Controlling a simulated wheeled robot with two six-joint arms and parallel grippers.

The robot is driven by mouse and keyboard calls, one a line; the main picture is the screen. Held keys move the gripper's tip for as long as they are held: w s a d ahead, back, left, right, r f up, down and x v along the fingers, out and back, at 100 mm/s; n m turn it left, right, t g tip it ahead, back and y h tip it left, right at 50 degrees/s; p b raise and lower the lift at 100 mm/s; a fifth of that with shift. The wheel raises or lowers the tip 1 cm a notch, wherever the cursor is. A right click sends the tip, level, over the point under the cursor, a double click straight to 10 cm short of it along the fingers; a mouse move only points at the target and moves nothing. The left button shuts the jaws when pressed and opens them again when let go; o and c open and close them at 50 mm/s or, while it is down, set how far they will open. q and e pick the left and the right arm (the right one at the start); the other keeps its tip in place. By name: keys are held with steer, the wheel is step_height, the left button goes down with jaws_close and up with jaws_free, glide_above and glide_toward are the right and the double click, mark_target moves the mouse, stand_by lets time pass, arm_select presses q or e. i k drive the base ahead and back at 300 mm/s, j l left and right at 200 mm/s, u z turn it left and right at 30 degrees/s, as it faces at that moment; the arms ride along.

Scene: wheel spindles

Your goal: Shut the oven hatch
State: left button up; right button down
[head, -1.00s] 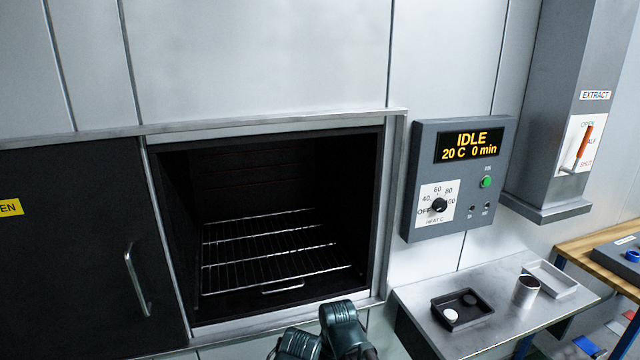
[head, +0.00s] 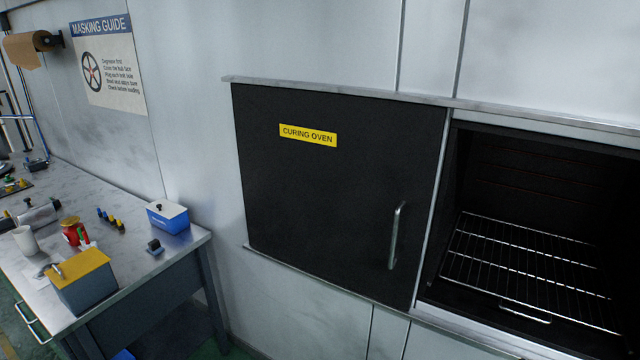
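The oven hatch (head: 330,200) is a black sliding panel with a yellow "CURING OVEN" label (head: 308,135). It stands to the left of the oven opening (head: 540,180), which is uncovered. The hatch's upright metal handle (head: 396,236) is near its right edge. A wire rack (head: 530,268) lies inside the dark oven, and no parts show on it. Neither of my grippers is in view.
A workbench (head: 185,252) at the left holds a blue box with a white lid (head: 168,217), a yellow-topped box (head: 80,280), a white cup (head: 26,240) and a red can (head: 72,232). Metal rails (head: 340,91) run above and below the hatch. The space before the hatch is clear.

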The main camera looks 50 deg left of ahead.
mark_target(339, 188)
steer(key=u, duration=1.7)
